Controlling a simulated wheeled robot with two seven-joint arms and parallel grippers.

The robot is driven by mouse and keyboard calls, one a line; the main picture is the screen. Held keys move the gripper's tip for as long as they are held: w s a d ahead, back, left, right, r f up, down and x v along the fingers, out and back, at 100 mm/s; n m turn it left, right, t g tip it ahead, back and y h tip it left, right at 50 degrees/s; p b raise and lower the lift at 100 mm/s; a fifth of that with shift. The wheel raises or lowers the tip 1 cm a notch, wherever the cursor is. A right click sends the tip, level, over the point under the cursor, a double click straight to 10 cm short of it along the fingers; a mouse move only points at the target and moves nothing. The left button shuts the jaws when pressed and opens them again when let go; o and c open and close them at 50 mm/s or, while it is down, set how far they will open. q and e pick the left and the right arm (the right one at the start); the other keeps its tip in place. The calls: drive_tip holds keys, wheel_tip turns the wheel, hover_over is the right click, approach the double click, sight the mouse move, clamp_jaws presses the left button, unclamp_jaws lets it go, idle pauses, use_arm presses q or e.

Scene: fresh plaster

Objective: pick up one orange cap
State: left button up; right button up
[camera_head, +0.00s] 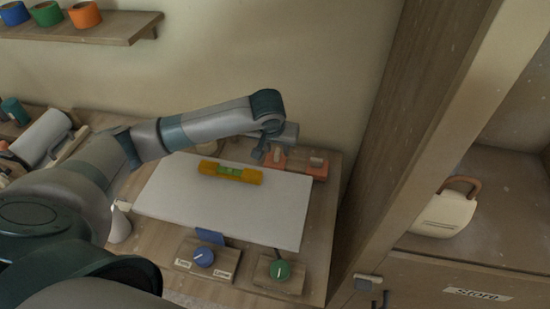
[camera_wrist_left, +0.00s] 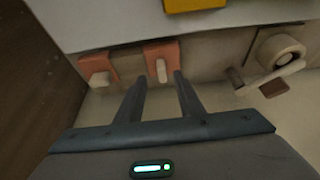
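Two orange pieces, which look like the orange caps, sit side by side along the far edge of the white board (camera_head: 270,205). In the left wrist view one orange piece (camera_wrist_left: 153,52) lies just ahead of my left fingertips, and the other (camera_wrist_left: 92,64) is to its left. Each has a pale peg-like part at its front. The head view shows one orange piece (camera_head: 316,172) clear of the gripper, with the other partly hidden beside it. My left gripper (camera_wrist_left: 159,77) is open, with nothing visible between its fingers; it also shows in the head view (camera_head: 262,152). My right gripper is out of view.
A yellow spirit level (camera_head: 230,172) lies on the board. Blue (camera_head: 203,257) and green (camera_head: 280,270) knobs stand in front. A round pale object (camera_wrist_left: 280,48) is right of the caps in the wrist view. A wooden cabinet post (camera_head: 440,130) rises at the right.

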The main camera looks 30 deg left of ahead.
sight(277, 154)
use_arm(q)
drive_tip(key=shift+p+x, duration=0.45)
drive_tip(key=shift+x, duration=1.35)
drive_tip(key=shift+s+a, duration=0.1)
drive_tip(key=shift+s, duration=0.05)
clamp_jaws()
